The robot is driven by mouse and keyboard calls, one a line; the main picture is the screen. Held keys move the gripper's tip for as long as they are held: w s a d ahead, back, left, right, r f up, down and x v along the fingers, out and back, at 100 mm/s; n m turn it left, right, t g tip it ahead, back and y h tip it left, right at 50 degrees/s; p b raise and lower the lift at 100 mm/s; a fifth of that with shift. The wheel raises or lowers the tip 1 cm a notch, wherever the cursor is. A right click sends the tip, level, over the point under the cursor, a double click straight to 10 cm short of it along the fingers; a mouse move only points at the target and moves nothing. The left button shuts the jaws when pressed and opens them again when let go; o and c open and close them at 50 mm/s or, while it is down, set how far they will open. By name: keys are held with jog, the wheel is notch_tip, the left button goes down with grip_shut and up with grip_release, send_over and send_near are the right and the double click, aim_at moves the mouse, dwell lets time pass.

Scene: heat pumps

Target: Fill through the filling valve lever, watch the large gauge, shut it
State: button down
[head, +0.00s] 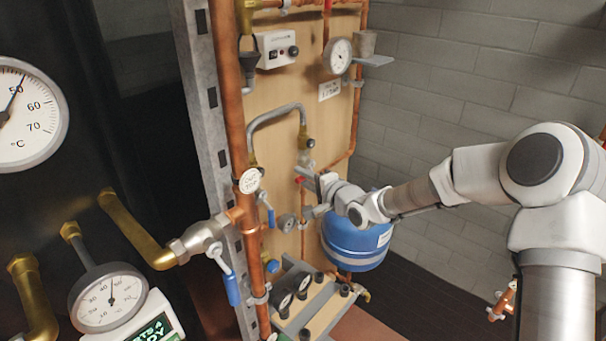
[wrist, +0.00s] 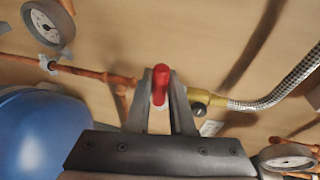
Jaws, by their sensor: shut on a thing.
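The red filling valve lever (wrist: 160,80) stands between my gripper's fingertips (wrist: 161,98) in the wrist view, with a finger on each side. My gripper (head: 306,176) is shut on it. In the wrist view the lever points across the horizontal pipe line; the valve body is mostly hidden by the fingers. In the head view only a bit of red lever (head: 299,180) shows beside my gripper. A round white gauge (head: 338,56) sits high on the wooden panel; a gauge also shows in the wrist view (wrist: 43,24). Its reading is too small to tell.
A braided hose (head: 275,112) joins the brass fitting beside the lever. A blue vessel (head: 358,245) hangs close below my wrist. A large °C dial (head: 22,112), a smaller gauge (head: 108,298) and a blue-handled valve (head: 231,287) are at left.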

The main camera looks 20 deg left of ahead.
jog(key=shift+r, duration=0.15)
jog(key=c, duration=0.8)
grip_release()
jog(key=p+v, duration=0.1)
jog(key=v, duration=1.6)
jog(key=shift+d+p, duration=0.2)
jog(key=shift+p, duration=0.1)
